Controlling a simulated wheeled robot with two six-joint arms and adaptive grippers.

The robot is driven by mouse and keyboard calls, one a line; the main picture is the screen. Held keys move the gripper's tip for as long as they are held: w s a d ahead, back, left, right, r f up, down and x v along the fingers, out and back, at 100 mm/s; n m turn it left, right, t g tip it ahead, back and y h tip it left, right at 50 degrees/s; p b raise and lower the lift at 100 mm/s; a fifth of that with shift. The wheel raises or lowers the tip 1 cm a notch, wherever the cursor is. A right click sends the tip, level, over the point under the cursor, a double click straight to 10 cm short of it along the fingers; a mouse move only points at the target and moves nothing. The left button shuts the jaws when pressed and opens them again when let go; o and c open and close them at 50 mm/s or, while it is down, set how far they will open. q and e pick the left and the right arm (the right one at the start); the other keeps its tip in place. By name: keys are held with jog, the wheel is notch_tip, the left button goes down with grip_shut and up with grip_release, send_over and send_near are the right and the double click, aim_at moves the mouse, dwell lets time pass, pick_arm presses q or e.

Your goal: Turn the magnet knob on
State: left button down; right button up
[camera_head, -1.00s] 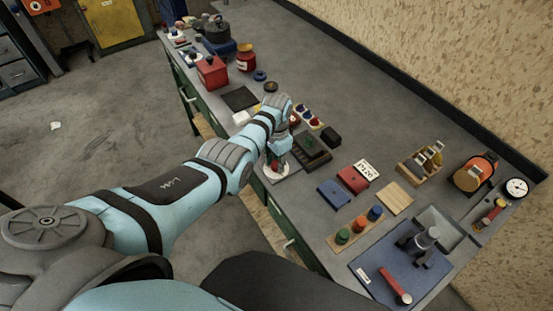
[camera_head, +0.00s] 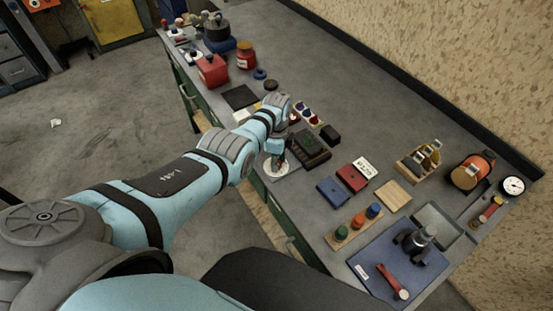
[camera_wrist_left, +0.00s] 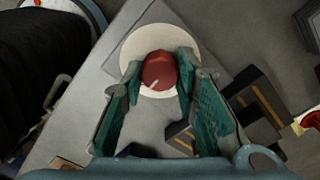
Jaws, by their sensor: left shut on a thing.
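The magnet knob (camera_wrist_left: 160,72) is a small red knob with a pale pointer line, standing on a round cream disc (camera_wrist_left: 136,45) on a grey plate. In the left wrist view the two green fingers of my left gripper (camera_wrist_left: 158,78) are on either side of the knob and closed on it. The pointer line slants toward the lower left of that view. In the head view my left gripper (camera_head: 277,160) is low over the pale disc at the bench's front edge, and it hides most of the knob. My right gripper is not in view.
A black block (camera_head: 311,147) stands just right of the gripper. A blue box (camera_head: 332,191) and a red box (camera_head: 352,179) lie nearer on the bench. A dark flat pad (camera_head: 240,97) lies beyond. The bench's front edge is close to the disc.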

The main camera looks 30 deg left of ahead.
pick_arm(q)
jog(key=shift+m, duration=0.6)
jog(key=c, duration=1.2)
grip_release()
jog(key=shift+c, duration=0.2)
notch_tip(320, 180, up, 12)
